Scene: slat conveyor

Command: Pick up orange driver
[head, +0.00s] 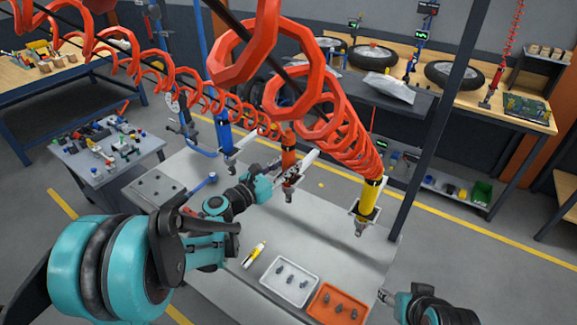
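The orange driver (289,157) hangs upright above the workbench, at the middle of three hanging drivers, with a pale bracket around its lower part. My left gripper (277,172) reaches in from the left and is right beside the driver's lower part. Its fingers are small and overlap the driver and bracket, so I cannot tell whether they touch it or how far they are parted. My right gripper (384,296) is low at the right, past the bench's front right corner and well away from the driver. Its finger opening is unclear.
A blue driver (224,138) hangs to the left and a yellow driver (367,196) to the right. Red coiled hoses cross above. The bench (330,235) holds a white tray (268,285), an orange tray (316,312) and a yellow-white tube (254,254). Its middle is mostly clear.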

